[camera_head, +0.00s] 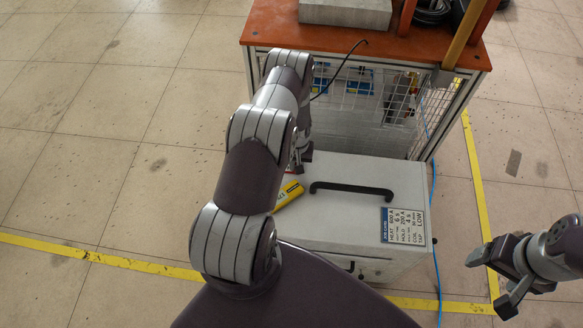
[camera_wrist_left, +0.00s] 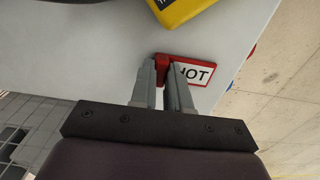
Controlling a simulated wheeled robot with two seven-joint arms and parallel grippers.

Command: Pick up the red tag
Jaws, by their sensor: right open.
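The red tag (camera_wrist_left: 205,63), with a red border and a white face reading "HOT", lies on a light grey surface in the left wrist view. My left gripper (camera_wrist_left: 164,66) has its fingertips at the tag's left end, with a red raised part between them. The right finger covers some of the lettering. I cannot tell whether the fingers press on it. My right gripper (camera_head: 490,281) is open and empty, right of the case.
The grey case (camera_head: 340,220) has a black handle (camera_head: 351,188) and a label (camera_head: 403,226). A yellow object (camera_head: 289,195) lies on it near my left arm, also in the wrist view (camera_wrist_left: 178,10). An orange-topped bench (camera_head: 275,25) with wire mesh stands behind. A blue cable (camera_head: 434,215) runs beside the case.

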